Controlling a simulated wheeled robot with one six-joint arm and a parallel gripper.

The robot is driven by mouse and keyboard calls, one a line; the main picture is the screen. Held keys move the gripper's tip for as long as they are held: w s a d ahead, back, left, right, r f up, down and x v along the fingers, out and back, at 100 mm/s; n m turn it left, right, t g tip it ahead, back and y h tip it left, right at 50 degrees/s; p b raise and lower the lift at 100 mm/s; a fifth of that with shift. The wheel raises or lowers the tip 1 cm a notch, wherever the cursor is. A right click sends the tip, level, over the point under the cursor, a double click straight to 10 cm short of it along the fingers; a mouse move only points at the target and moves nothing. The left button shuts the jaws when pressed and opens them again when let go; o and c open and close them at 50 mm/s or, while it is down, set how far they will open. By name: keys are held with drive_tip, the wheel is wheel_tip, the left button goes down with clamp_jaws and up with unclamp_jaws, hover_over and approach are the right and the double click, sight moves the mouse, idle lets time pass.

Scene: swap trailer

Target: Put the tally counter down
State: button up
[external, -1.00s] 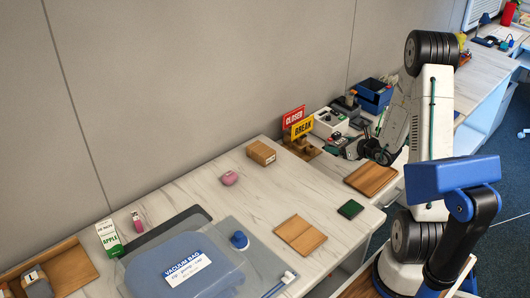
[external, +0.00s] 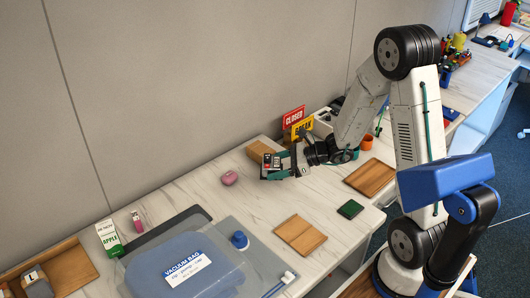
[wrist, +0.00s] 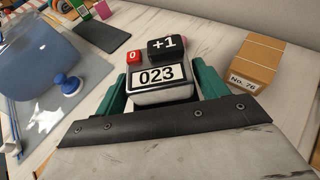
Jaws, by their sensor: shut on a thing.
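The tally counter (wrist: 160,82) is a small dark and silver box with a display reading 023, a black +1 button and a red 0 button. In the wrist view it sits between the two green fingers of my gripper (wrist: 158,90), which is shut on it. In the external view my gripper (external: 283,172) holds the counter (external: 270,162) over the table (external: 200,195), just in front of a cardboard box. I cannot tell exactly how high above the table it is.
The cardboard box (wrist: 246,65), labelled No. 76, stands close to the right of the counter. A pink object (external: 229,178) lies to the left. Closed and Break signs (external: 299,121) stand behind. A wooden board (external: 300,235) and a dark green pad (external: 350,209) lie nearer, with bare tabletop between.

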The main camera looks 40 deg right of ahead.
sight(276, 188)
drive_tip(key=shift+f, duration=3.4)
drive_tip(key=o, duration=1.3)
drive_tip(key=shift+f, duration=0.15)
drive_tip(key=shift+c, duration=0.2)
